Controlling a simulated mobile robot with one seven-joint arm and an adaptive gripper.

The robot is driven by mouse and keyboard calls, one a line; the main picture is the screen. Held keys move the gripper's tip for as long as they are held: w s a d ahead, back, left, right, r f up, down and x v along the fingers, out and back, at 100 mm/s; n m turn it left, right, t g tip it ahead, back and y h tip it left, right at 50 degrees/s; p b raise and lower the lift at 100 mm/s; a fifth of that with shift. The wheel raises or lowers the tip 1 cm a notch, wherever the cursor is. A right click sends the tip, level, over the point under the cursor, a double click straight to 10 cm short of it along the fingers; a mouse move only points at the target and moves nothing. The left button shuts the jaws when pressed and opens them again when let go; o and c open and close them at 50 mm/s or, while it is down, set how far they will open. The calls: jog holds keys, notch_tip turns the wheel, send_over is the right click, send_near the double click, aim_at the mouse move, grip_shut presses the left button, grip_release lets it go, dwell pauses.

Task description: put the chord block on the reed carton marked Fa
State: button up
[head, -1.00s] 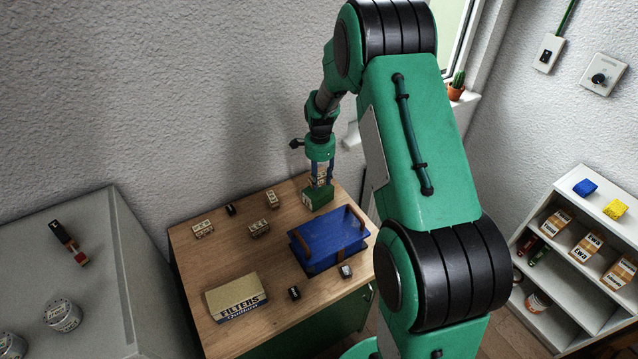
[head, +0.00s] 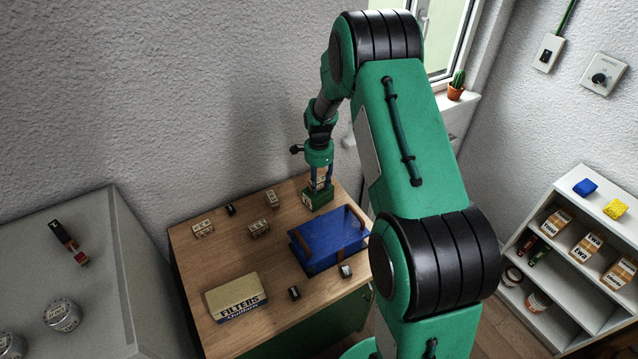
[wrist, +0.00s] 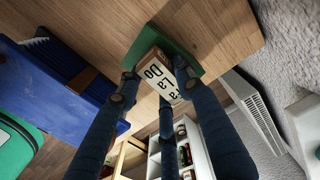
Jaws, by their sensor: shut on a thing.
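The chord block (wrist: 160,75) is pale wood with a white face lettered Do, La, Fa. My gripper (wrist: 160,88) is shut on it, with its fingers around the block's sides. In the head view my gripper (head: 319,186) and the block (head: 320,177) are at the back right of the wooden table. Directly beneath is a green carton (head: 318,201) with a pale mark too small to read. It shows as a green slab (wrist: 187,62) behind the block in the wrist view. The block looks very near or touching its top; I cannot tell which.
A blue case (head: 328,240) with brown straps lies close in front of the green carton. Several small lettered blocks (head: 259,228) and dark pieces (head: 294,293) are scattered on the table. A Filters box (head: 236,297) lies at the front left. A white shelf (head: 575,265) holds cartons at right.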

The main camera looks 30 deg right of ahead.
aim_at(319, 181)
jog(key=shift+f, duration=0.2)
jog(key=o, duration=1.1)
jog(key=shift+o, duration=0.2)
jog(key=shift+r, duration=0.2)
notch_tip(319, 181, up, 12)
dwell(0.4)
